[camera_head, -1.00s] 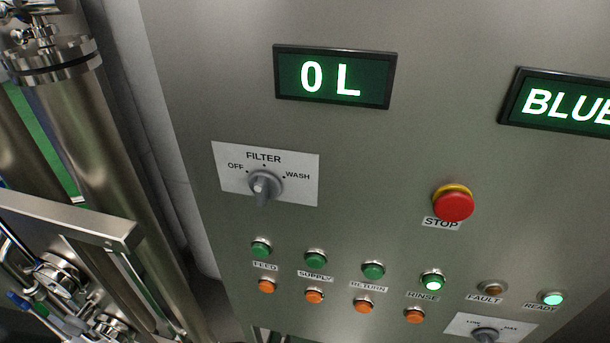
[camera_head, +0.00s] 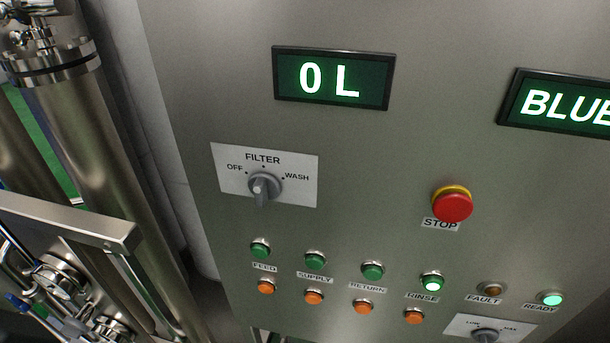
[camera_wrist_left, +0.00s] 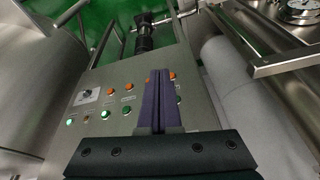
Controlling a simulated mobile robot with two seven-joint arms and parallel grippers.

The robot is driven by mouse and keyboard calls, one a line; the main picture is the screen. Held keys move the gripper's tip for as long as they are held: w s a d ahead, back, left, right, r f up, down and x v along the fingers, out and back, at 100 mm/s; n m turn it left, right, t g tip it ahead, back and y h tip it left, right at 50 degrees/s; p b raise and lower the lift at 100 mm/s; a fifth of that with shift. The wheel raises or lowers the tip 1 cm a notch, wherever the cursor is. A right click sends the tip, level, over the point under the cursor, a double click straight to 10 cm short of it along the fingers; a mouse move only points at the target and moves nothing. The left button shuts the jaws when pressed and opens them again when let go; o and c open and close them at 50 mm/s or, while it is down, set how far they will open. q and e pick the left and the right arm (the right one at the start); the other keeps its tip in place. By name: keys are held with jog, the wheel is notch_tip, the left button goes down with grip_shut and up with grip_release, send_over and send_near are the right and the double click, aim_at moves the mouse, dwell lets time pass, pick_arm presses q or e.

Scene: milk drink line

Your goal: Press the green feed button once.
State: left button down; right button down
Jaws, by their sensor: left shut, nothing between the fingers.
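The green feed button (camera_head: 260,250) is the leftmost of the green buttons on the steel control panel, above its FEED label. It looks unlit. In the left wrist view the panel appears turned around, and a green button at the right end of the row, which looks like the feed button (camera_wrist_left: 179,100), shows just right of the fingers. My left gripper (camera_wrist_left: 158,73) is shut and empty, its dark fingers pointing at the panel and covering part of the button row. I cannot tell its distance from the panel. My left gripper is outside the head view. My right gripper shows nowhere.
Green supply (camera_head: 316,261), return (camera_head: 373,271) and lit rinse (camera_head: 432,282) buttons stand beside feed. An orange button (camera_head: 266,287) sits below it. The red stop button (camera_head: 452,206), filter knob (camera_head: 262,188) and "0 L" display (camera_head: 332,78) are higher. Steel pipes (camera_head: 95,150) stand left.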

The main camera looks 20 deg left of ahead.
pick_arm(q)
jog(key=shift+f, duration=0.1)
jog(key=n+t+b, duration=0.4)
jog(key=t+b, duration=0.8)
jog(key=b, duration=1.4)
send_near(260, 252)
jog(key=a, duration=0.3)
jog(key=s+d+f+t+h+b, duration=0.1)
jog(key=t+b, duration=0.4)
jog(key=b, duration=0.6)
jog(key=s+d+f+m+t+h+b, duration=0.1)
jog(key=t+h+b, duration=0.4)
jog(key=b, duration=0.6)
jog(key=shift+s+d+f+h+b, duration=0.4)
jog(key=shift+s+d+f+h, duration=0.2)
jog(key=shift+f, duration=0.4)
jog(key=w+b, duration=0.2)
jog(key=w, duration=0.6)
jog(key=shift+w+a, duration=0.2)
jog(key=shift+w, duration=0.15)
